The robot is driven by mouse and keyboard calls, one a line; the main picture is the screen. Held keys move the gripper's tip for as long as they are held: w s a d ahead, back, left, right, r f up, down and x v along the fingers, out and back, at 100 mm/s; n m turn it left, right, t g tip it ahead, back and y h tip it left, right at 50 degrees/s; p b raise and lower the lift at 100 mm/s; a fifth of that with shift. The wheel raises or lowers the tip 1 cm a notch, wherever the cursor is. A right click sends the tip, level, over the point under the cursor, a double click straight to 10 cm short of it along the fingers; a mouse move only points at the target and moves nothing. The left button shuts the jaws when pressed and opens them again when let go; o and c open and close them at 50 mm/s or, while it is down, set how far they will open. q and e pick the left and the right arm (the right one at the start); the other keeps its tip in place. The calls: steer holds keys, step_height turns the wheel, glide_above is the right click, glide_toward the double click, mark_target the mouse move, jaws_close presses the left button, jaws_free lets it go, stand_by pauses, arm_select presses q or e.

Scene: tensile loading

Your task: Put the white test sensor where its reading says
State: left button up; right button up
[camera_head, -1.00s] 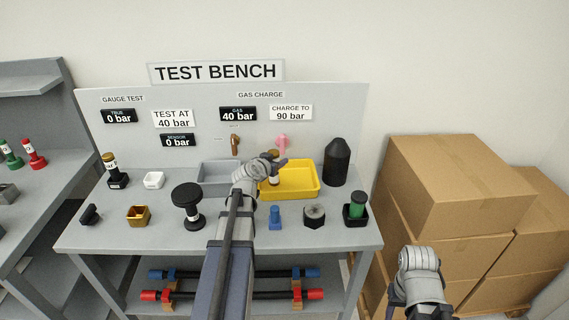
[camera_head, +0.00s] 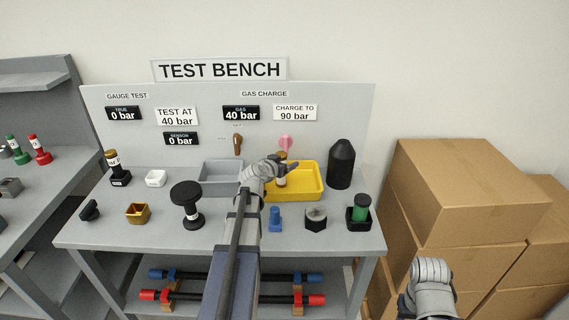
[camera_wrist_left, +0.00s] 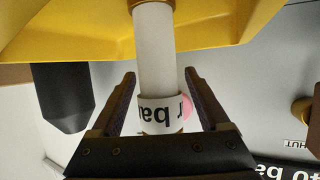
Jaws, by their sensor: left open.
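The white test sensor (camera_head: 281,183), a white cylinder with gold ends, stands in the yellow tray (camera_head: 312,190) on the bench. The left wrist view shows its white body (camera_wrist_left: 156,55) and a label band with part of the word "bar". My left gripper (camera_head: 286,166) is at the sensor. Its fingers (camera_wrist_left: 159,74) are open, one on each side of the sensor, with gaps visible. The display marked SENSOR (camera_head: 181,139) reads 0 bar. A sign (camera_head: 177,116) says TEST AT 40 bar. My right wrist (camera_head: 433,275) is at the lower right; its fingers cannot be made out.
A grey tray (camera_head: 220,172) stands left of the yellow one. A black cylinder (camera_head: 341,163) stands to its right. A pink knob (camera_head: 286,142) is behind. A black stand (camera_head: 187,203) and a blue part (camera_head: 275,217) are in front. Cardboard boxes (camera_head: 455,185) are right of the bench.

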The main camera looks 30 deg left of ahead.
arm_select(q)
steer(key=shift+r, duration=0.1)
steer(key=shift+s+r+p, duration=0.1)
steer(key=shift+r+p, duration=0.15)
steer(key=shift+p, duration=0.05)
steer(key=p+v, duration=0.4)
steer(key=v, duration=0.7)
steer(key=shift+s, duration=0.35)
steer(key=shift+d, duration=0.1)
